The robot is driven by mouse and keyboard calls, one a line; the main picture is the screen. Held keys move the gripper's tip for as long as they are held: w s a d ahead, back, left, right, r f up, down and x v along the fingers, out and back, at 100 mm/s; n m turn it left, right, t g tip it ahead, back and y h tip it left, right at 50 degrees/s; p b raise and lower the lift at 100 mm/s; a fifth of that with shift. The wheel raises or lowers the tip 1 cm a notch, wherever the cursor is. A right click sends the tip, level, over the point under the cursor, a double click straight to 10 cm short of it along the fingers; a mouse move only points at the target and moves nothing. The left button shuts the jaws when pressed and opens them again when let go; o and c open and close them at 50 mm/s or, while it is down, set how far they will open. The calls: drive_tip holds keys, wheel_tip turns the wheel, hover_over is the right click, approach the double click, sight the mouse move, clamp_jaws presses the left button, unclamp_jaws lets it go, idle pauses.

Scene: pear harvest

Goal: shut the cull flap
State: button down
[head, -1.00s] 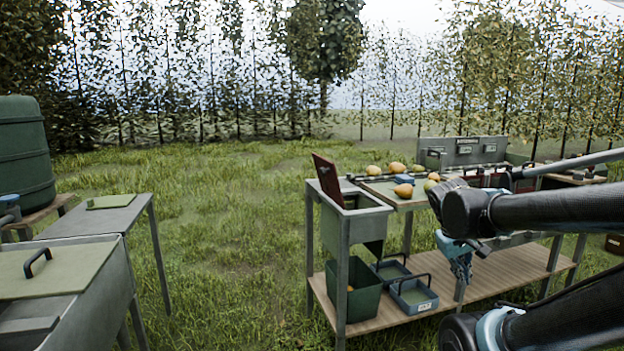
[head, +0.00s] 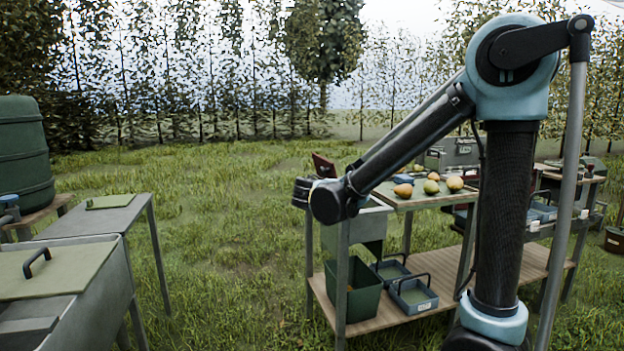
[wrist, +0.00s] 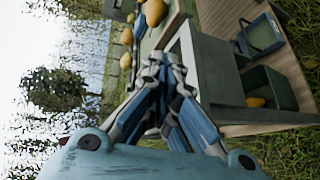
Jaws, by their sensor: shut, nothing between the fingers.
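The dark red cull flap (head: 323,165) stands raised, tilted up at the left end of the sorting bench, above the grey chute box (head: 372,225). My arm crosses in front of the flap and box in the head view and hides much of both. My gripper (wrist: 160,62) shows in the wrist view with its blue and grey fingers shut and empty, beside the grey box (wrist: 220,72). In the head view the fingers are hidden. A small dark red patch lies beside the gripper body in the wrist view; I cannot tell if it is the flap.
Several pears (head: 431,186) lie on the bench top (head: 405,200). A green crate (head: 358,300) and blue trays (head: 412,298) stand on the wooden lower shelf (head: 450,285). Open grass lies left of the bench, before a grey table (head: 85,222).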

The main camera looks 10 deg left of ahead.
drive_tip(key=s+a+r+n+t+y, duration=0.1)
drive_tip(key=s+a+n+t, duration=0.2)
drive_tip(key=a, duration=0.8)
drive_tip(key=s+a+r+n+t+y, duration=0.1)
drive_tip(key=s+a+t+y, duration=0.3)
drive_tip(key=a, duration=0.6)
drive_tip(key=w+d+r+h, duration=0.1)
drive_tip(key=w+d, duration=0.1)
drive_tip(key=w, duration=0.3)
drive_tip(key=w+d+r+g, duration=0.1)
drive_tip(key=w+d, duration=0.2)
drive_tip(key=w, duration=0.2)
drive_tip(key=shift+w+r+h, duration=0.2)
drive_tip(key=shift+r+h, duration=0.15)
drive_tip(key=shift+h, duration=0.05)
drive_tip(key=shift+s+a+r, duration=0.1)
